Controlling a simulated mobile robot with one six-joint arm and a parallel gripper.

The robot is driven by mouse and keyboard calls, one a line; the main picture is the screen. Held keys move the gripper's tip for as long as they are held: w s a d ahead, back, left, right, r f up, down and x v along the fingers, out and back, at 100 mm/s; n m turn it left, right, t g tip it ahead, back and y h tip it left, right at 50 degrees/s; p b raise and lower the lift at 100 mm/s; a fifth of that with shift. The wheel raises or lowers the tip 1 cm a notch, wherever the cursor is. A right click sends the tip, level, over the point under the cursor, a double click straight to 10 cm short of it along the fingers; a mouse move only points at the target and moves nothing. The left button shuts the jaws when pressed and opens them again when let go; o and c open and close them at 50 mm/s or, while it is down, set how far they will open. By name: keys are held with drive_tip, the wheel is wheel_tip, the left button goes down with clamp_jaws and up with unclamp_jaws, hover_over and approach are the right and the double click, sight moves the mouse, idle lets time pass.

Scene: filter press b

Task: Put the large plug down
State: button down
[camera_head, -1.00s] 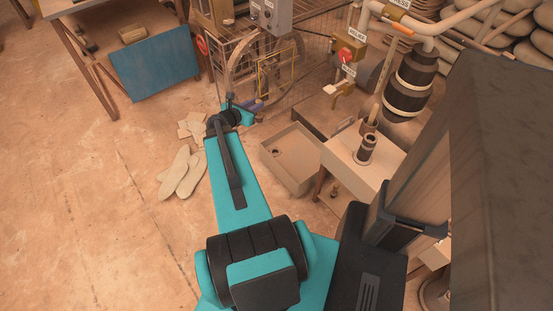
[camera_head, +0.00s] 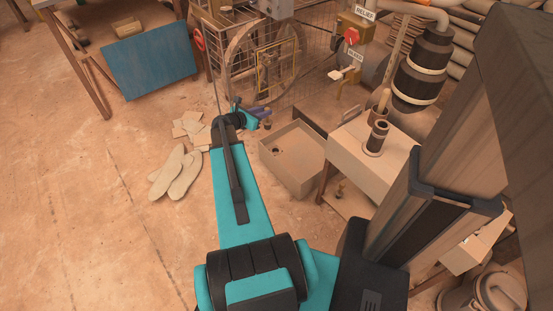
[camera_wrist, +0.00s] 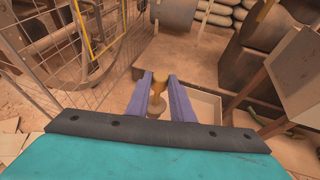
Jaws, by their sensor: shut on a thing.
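My gripper (camera_wrist: 161,77) is shut on the large plug (camera_wrist: 157,98), which shows between the two purple fingers in the wrist view. The plug has an amber upper part and a paler, wider lower part. In the head view my gripper (camera_head: 267,111) is small, beyond the end of my teal arm, at the far left corner of a shallow open box. The plug (camera_head: 267,125) shows there only as a small dark shape under the fingers. I cannot tell how high its lower end is above the floor.
The open box (camera_head: 312,178) stands on the floor, right of my gripper, with a small dark spot inside. A pale bench (camera_head: 380,172) bearing a dark cylinder (camera_head: 376,138) is further right. A wire fence (camera_head: 310,55) stands behind.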

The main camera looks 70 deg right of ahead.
drive_tip(key=d+f+m+g+b, duration=0.1)
drive_tip(key=d+f+b, duration=0.2)
drive_tip(key=f+b, duration=0.4)
drive_tip(key=d+f+g+b, duration=0.1)
drive_tip(key=d+f+b, duration=0.3)
drive_tip(key=f, duration=0.5)
drive_tip(key=s+b, duration=0.1)
drive_tip(key=b, duration=0.1)
drive_tip(key=shift+d+f+m+y+b, duration=0.2)
drive_tip(key=shift+m+y+b, duration=0.2)
drive_tip(key=shift+f+b, duration=1.15)
drive_tip(key=shift+f, duration=1.3)
drive_tip(key=shift+f+b, duration=1.25)
drive_tip(key=shift+f, duration=1.3)
drive_tip(key=c, duration=1.6)
unclamp_jaws()
drive_tip(key=shift+f, duration=0.1)
drive_tip(key=shift+o, duration=0.2)
